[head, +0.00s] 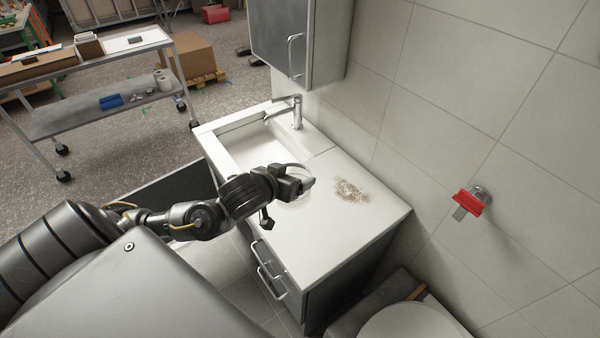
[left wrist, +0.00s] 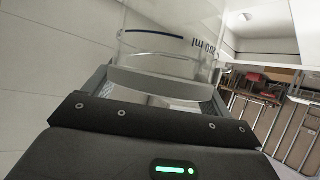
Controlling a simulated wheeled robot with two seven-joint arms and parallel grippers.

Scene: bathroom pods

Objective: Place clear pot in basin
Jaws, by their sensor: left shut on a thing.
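The clear pot (left wrist: 165,45) is a see-through vessel with a blue line and blue lettering, seen large in the left wrist view between my fingers. In the head view my left gripper (head: 303,184) is shut on it, over the worktop on the near side of the basin. The pot is mostly hidden there behind the gripper and is hard to make out against the white surface. I cannot tell whether it touches the worktop. The white rectangular basin (head: 227,148) lies farther back, below a chrome tap (head: 297,111). My right gripper is out of view.
A brown speckled stain (head: 349,190) marks the worktop right of my gripper. A grey wall cabinet (head: 295,40) hangs above the tap. A toilet (head: 412,322) stands in front at right, and a red-topped fixture (head: 472,201) is on the wall. A metal cart (head: 100,85) stands at left.

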